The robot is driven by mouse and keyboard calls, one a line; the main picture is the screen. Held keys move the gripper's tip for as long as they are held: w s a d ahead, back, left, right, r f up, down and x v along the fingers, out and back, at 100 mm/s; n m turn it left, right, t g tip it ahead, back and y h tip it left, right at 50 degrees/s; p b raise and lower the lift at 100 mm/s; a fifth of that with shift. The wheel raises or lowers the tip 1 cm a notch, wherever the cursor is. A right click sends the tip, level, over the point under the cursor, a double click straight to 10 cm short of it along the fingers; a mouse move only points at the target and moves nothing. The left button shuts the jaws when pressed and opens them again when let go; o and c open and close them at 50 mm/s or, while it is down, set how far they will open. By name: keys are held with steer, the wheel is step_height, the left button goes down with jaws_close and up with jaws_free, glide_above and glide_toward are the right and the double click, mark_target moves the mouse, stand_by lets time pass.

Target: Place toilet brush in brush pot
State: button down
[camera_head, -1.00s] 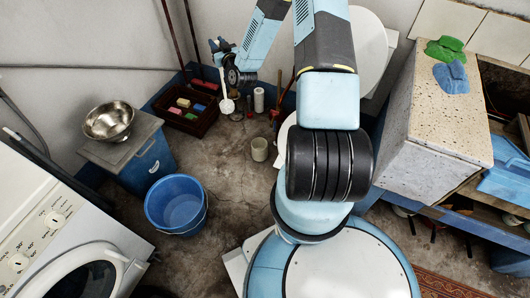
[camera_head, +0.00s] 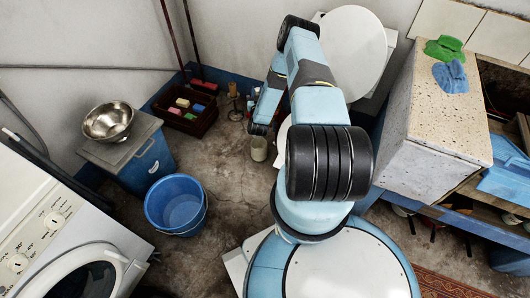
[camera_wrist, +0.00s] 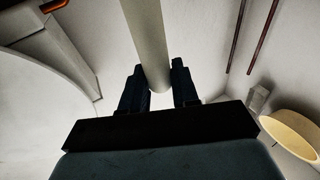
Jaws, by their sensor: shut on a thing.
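The cream brush pot (camera_head: 259,150) stands on the floor in the head view, partly covered by my arm's dark wrist end just above it in the picture. In the wrist view my gripper (camera_wrist: 160,92) is shut on the pale, rod-like handle of the toilet brush (camera_wrist: 147,40). The handle runs up out of the top of that picture, and its rounded end shows between the fingers. The brush head is out of sight. In the head view the fingers and brush are hidden behind my arm. A cream round rim (camera_wrist: 292,132) shows at lower right in the wrist view; I cannot tell what it belongs to.
A dark crate (camera_head: 184,127) with coloured blocks stands left of the pot against the wall. A blue bucket (camera_head: 176,204) and a cabinet with a metal bowl (camera_head: 108,121) are further left. The toilet (camera_head: 352,50) is at upper right. Floor between bucket and pot is clear.

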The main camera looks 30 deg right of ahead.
step_height(320, 180, down, 18)
steer(key=shift+s+d+f, duration=0.1)
steer(key=shift+f, duration=0.15)
stand_by(0.6)
steer(key=c, duration=0.8)
jaws_free()
steer(key=shift+f, duration=0.1)
steer(key=shift+c, duration=0.2)
steer(key=shift+s, duration=0.1)
